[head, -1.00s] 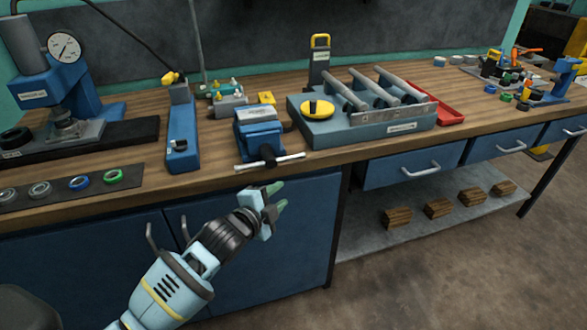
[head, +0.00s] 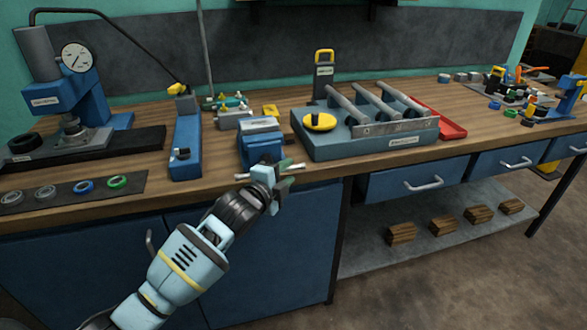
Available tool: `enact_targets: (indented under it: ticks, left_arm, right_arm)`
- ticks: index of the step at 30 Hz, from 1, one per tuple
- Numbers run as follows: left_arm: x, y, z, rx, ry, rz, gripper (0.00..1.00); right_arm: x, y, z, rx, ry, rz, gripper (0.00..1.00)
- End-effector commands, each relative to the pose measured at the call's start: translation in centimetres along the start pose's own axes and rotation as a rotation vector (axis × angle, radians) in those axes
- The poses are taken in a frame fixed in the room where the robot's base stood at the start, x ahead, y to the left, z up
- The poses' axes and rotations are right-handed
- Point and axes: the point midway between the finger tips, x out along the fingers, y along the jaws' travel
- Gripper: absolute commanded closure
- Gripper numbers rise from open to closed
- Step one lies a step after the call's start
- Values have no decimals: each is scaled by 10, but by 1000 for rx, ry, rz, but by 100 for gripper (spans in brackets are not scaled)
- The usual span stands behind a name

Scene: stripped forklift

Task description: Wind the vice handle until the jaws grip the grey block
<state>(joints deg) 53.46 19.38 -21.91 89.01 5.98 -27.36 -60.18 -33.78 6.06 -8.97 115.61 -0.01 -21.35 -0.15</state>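The blue vice (head: 262,148) stands at the front edge of the wooden bench, left of centre. Its pale bar handle (head: 242,177) crosses the vice front, with its middle hidden behind my gripper. My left gripper (head: 286,174) is in front of the handle and overlaps its right half. Its green-tipped fingers look apart; whether they touch the bar cannot be told. The grey block cannot be made out clearly between the jaws from here. My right gripper is not in view.
A blue post-like tool (head: 185,145) stands left of the vice. A grey fixture (head: 330,145) with metal bars stands to its right. A press with a gauge (head: 77,57) is at the far left. Blue drawers (head: 400,182) lie below the bench top.

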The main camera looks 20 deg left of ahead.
Motion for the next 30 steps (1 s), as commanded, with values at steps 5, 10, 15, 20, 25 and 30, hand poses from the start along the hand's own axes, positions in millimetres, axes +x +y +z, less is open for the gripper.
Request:
enact_targets:
  ticks: [5, 10, 15, 20, 25, 30]
  left_arm:
    - [22, 1, -1, -1, 1, 1, 66]
    - [34, 1, -1, -1, 1, 1, 66]
    - [39, 0, -1, 0, 1, 0, 66]
    - [39, 0, -1, 0, 1, 0, 66]
    - [39, 0, -1, -1, 1, 0, 77]
    - [39, 0, -1, -1, 1, 0, 100]
  right_arm:
    - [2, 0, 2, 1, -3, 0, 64]
    - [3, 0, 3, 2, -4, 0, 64]
    - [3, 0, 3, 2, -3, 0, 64]
    - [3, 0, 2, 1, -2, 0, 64]
    - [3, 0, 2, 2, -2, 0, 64]
    - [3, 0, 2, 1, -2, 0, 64]
